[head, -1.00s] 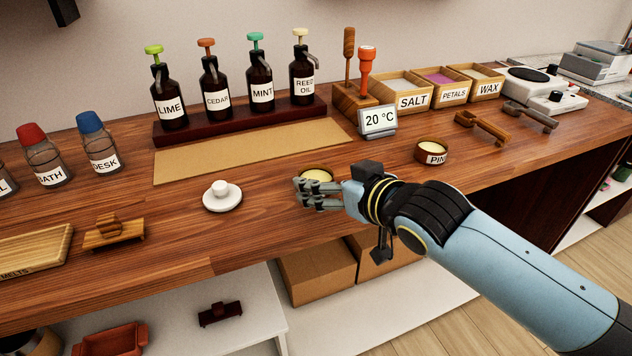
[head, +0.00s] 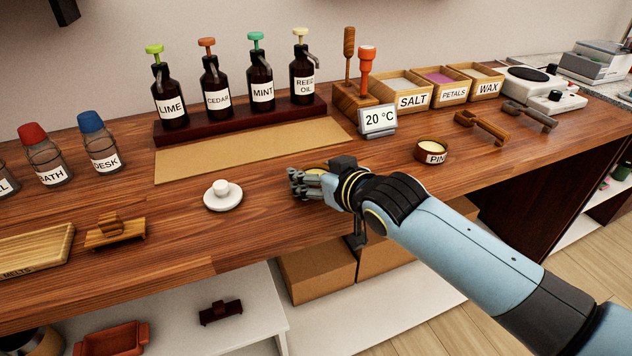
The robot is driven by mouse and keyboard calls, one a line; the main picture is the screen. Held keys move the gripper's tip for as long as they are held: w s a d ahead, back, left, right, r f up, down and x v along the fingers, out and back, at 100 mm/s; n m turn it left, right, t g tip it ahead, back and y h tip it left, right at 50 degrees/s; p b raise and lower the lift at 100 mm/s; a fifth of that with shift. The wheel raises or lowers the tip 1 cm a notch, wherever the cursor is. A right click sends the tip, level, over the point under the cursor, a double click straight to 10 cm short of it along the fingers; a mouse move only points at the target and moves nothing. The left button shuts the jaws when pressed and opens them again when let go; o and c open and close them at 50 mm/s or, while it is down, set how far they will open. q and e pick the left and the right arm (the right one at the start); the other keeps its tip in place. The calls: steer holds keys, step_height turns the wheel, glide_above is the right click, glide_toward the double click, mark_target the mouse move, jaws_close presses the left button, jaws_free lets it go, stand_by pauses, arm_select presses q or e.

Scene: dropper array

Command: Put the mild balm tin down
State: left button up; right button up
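A small round tin (head: 316,168) with a pale cream top shows just behind my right gripper's fingers, over the front part of the wooden counter (head: 260,235). Its label is hidden by the fingers, so I cannot read it. My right gripper (head: 308,184) reaches in from the right, its fingers closed around the tin. I cannot tell whether the tin's base touches the counter. My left gripper is not in view.
A white round lid-like piece (head: 222,195) lies left of the gripper. A tan mat (head: 240,150) lies behind it, before the pump bottles (head: 215,92). A PIN-labelled tin (head: 431,152) and a 20 °C display (head: 378,121) stand to the right. Counter around the gripper is clear.

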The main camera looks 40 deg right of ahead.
steer(key=c, duration=0.6)
steer(key=shift+r, duration=0.2)
steer(key=shift+r, duration=2)
steer(key=shift+s+d+r+p, duration=0.2)
steer(key=shift+s+d+r, duration=0.15)
steer(key=shift+s+r, duration=1.15)
steer(key=shift+s+d+r+p, duration=0.15)
steer(key=shift+s+d+r, duration=0.4)
steer(key=shift+s, duration=1.7)
steer(key=shift+s+d+r+p, duration=0.2)
steer(key=shift+s+r, duration=1.05)
steer(key=shift+s, duration=0.65)
steer(key=w+a+r+n+y+b, duration=0.35)
steer(key=w+a+r+b, duration=0.25)
steer(key=w+a+b, duration=0.2)
steer(key=shift+s+a+f+n+g+y, duration=0.25)
steer(key=shift+s+a+n+y, duration=0.3)
steer(key=shift+a+y, duration=0.15)
steer(key=shift+s+a+f+n+g+y, duration=0.1)
steer(key=shift+s+a+n+g+y, duration=0.2)
steer(key=shift+s+a+n+y, duration=0.35)
steer(key=shift+s+a+f+n+g+y, duration=0.25)
steer(key=shift+s+a+n+y, duration=0.2)
steer(key=shift+a+y, duration=0.3)
